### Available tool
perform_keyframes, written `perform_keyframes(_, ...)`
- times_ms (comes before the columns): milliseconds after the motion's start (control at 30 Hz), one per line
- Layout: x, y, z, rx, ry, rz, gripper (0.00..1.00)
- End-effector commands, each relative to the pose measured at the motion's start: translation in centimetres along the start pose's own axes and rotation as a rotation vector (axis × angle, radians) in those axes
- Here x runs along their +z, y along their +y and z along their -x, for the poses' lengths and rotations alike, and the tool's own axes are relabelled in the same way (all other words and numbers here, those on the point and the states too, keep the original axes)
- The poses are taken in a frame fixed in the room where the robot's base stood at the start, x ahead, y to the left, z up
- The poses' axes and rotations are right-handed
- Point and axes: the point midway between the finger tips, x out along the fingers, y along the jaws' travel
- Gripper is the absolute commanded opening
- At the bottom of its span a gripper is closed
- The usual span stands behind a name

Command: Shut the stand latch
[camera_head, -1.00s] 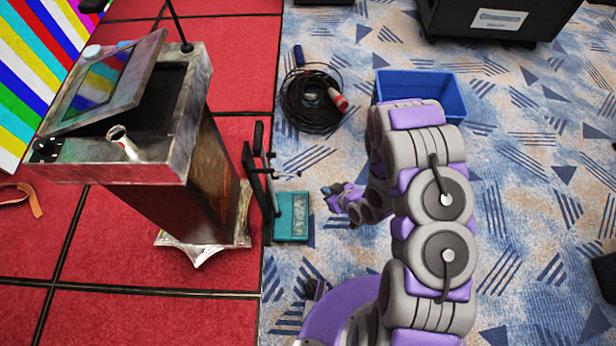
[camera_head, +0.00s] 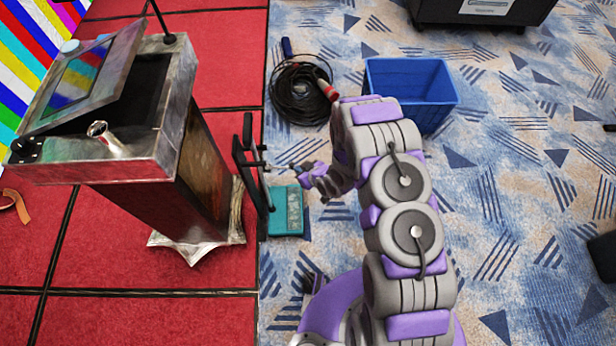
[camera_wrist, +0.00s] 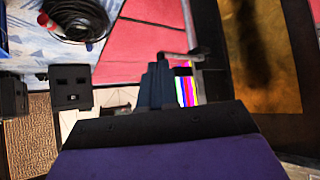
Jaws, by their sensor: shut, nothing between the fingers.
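The stand (camera_head: 205,165) is a worn metal pedestal with brown side panels, on the left in the head view. Its framed screen lid (camera_head: 85,85) is propped up at a tilt. Upright black bars (camera_head: 247,165) with a thin crosspiece are seen beside its right side. My gripper (camera_head: 292,167) is shut and empty, just right of these bars. In the wrist view its fingers (camera_wrist: 157,85) point toward a small grey lever (camera_wrist: 184,55) by a dark upright and a brown panel (camera_wrist: 262,55). I cannot tell whether the lever is the latch or whether the fingers touch it.
A teal box (camera_head: 287,212) lies on the floor below my gripper. A coiled black cable (camera_head: 300,95) and a blue bin (camera_head: 410,92) lie beyond it. A black case (camera_head: 480,12) stands at the back. Patterned carpet on the right is mostly open.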

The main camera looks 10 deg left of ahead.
Motion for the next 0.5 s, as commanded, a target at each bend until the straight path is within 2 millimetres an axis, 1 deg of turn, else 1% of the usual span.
perform_keyframes(33,-0.19,0.0,-0.38,0.0,0.0,0.0,0.0)
perform_keyframes(133,-0.47,0.0,-0.7,0.0,-0.003,-0.001,0.0)
perform_keyframes(500,-0.65,0.03,-0.78,0.0,-0.003,-0.002,0.0)
